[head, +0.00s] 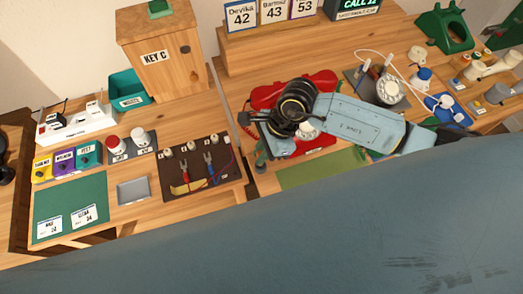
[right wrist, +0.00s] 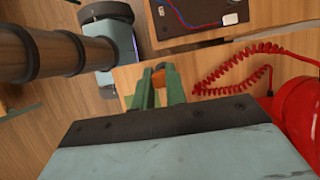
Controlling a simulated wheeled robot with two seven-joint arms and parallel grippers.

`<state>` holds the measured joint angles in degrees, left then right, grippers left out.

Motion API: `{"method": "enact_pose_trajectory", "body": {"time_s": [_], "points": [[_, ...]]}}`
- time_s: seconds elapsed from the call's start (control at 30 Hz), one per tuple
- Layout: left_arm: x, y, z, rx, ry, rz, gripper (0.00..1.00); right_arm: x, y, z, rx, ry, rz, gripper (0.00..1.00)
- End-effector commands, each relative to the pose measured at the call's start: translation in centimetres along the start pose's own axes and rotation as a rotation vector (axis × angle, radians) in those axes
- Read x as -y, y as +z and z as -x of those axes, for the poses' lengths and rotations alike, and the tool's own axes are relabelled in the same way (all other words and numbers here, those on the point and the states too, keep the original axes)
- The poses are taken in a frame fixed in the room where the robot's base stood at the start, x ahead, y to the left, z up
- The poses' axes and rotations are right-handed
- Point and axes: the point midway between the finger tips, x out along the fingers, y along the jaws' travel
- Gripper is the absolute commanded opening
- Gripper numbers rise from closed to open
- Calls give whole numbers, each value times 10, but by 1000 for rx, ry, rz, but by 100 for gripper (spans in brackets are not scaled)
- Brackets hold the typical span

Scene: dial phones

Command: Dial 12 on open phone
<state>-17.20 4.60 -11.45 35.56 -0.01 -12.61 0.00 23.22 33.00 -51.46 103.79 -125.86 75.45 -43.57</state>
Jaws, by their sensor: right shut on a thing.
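A red phone (head: 325,80) stands on the middle table, largely hidden by my right arm. A pale round dial (head: 308,128) shows on red just below my wrist. In the right wrist view its red body (right wrist: 300,108) and coiled red cord (right wrist: 232,72) are at the right. A second phone with a pale dial (head: 390,89) sits further right, white cords around it. My right gripper (head: 261,160) is low by the table's left edge, left of the red phone. In the right wrist view its green fingers (right wrist: 158,88) are shut on a small orange-brown thing (right wrist: 158,77). My left gripper is not in view.
A sign (head: 358,6) reads "CALL 12". A dark board (head: 195,185) with wires lies left of my gripper. A green mat (head: 320,168) lies in front of the red phone. A "KEY C" cabinet (head: 160,60) stands at the back left. A green phone (head: 443,30) is at the back right.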

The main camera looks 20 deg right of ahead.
Motion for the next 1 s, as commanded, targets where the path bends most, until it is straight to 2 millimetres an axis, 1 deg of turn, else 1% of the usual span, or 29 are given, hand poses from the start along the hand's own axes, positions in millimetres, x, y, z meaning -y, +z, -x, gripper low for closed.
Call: {"method": "enact_pose_trajectory", "body": {"time_s": [0.27,1.0], "points": [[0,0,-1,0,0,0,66,0,-1,-1,0,0,-1,0],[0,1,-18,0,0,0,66,0,-8,-18,-1,0,-1,0]]}}
